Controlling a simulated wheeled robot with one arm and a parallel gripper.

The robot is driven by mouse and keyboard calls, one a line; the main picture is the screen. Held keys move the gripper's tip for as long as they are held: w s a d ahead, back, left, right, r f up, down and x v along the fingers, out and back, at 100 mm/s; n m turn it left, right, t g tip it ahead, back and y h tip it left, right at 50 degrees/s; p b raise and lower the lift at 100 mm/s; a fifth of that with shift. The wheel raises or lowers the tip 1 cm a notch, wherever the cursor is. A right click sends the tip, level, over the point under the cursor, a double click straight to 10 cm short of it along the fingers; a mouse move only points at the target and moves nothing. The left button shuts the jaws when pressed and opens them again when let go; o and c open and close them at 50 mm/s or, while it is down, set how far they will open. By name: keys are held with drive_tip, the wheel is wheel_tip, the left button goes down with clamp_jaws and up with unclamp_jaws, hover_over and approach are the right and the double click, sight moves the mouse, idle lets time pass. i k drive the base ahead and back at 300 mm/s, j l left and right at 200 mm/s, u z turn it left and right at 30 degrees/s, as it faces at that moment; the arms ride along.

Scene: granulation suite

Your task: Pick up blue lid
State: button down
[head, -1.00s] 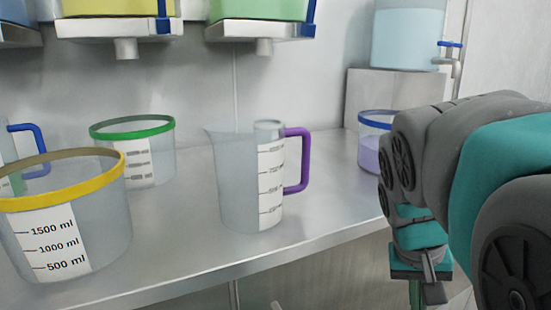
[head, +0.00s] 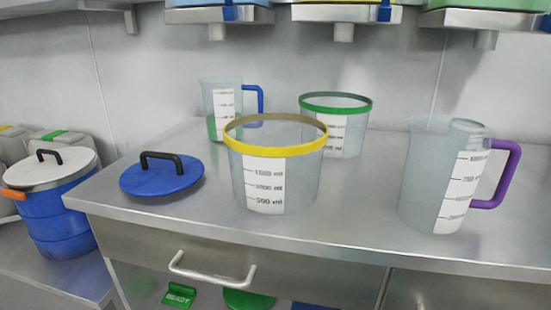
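The blue lid (head: 150,186) lies flat on the left end of the steel counter (head: 330,232) in the head view. It is a round blue disc with a black arched handle (head: 163,157) on top. Nothing touches it, and the yellow-rimmed tub stands to its right. My gripper is not in view.
A yellow-rimmed tub (head: 272,185), a green-rimmed tub (head: 345,135), a blue-handled jug (head: 218,112) and a purple-handled jug (head: 440,180) stand on the counter. A blue barrel (head: 62,215) with a white lid is at left. A drawer handle (head: 212,275) sticks out below.

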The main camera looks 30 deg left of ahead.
sight(163, 174)
drive_tip(key=u, duration=2.15)
drive_tip(key=z, duration=2.2)
drive_tip(key=u, duration=2.1)
drive_tip(key=l, duration=0.3)
drive_tip(key=k+l, duration=0.15)
drive_tip(key=l, duration=0.15)
drive_tip(key=i+u, duration=0.05)
